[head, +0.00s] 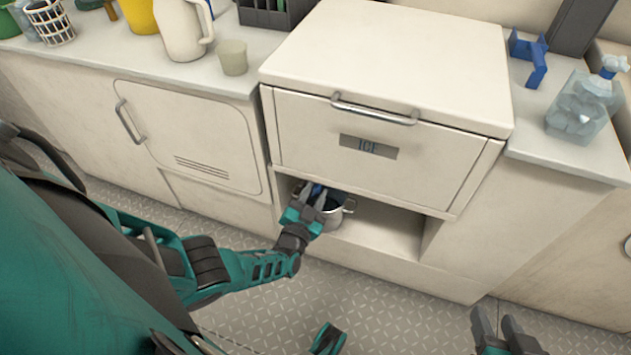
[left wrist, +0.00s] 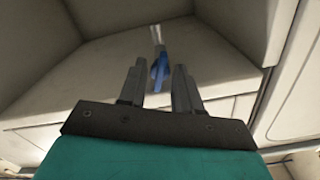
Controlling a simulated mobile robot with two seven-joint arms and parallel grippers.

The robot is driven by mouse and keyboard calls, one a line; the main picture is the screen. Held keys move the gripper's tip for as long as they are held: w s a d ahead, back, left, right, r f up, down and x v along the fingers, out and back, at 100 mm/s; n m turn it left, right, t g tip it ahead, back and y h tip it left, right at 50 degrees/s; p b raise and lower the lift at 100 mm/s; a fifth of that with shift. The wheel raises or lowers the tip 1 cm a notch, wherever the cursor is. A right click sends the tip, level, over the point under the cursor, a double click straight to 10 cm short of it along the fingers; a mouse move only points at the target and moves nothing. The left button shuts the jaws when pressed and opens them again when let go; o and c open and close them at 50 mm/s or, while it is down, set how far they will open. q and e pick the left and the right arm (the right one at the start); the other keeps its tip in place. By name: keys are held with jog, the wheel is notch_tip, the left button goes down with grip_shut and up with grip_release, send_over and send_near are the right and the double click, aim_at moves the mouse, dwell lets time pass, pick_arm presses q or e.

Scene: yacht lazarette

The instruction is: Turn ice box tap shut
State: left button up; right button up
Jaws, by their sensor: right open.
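The ice box (head: 385,140) is a cream chest with a metal handle and an "ICE" label, with an open recess beneath it. A tap with a blue lever (left wrist: 160,70) is in that recess; a bit of blue also shows in the head view, partly hidden by my gripper. My left gripper (head: 315,192) reaches into the recess. In the left wrist view its open fingers (left wrist: 159,70) stand on either side of the blue lever, with gaps visible. My right gripper (head: 502,328) is open and empty, low at the bottom right above the floor.
A metal pot (head: 335,212) stands in the recess right beside my left gripper. A white jug (head: 181,30) and a beige cup (head: 233,57) stand on the left counter. A clear spray bottle (head: 583,105) and a blue object (head: 530,55) are on the right counter.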

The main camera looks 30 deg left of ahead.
pick_arm(q)
jog(key=shift+c, duration=0.2)
grip_shut()
jog(key=shift+m, duration=0.3)
jog(key=m, duration=0.6)
jog(key=shift+w, duration=0.1)
jog(key=m, duration=0.6)
jog(key=shift+d+m, duration=0.1)
jog(key=shift+m, duration=0.2)
dwell(0.4)
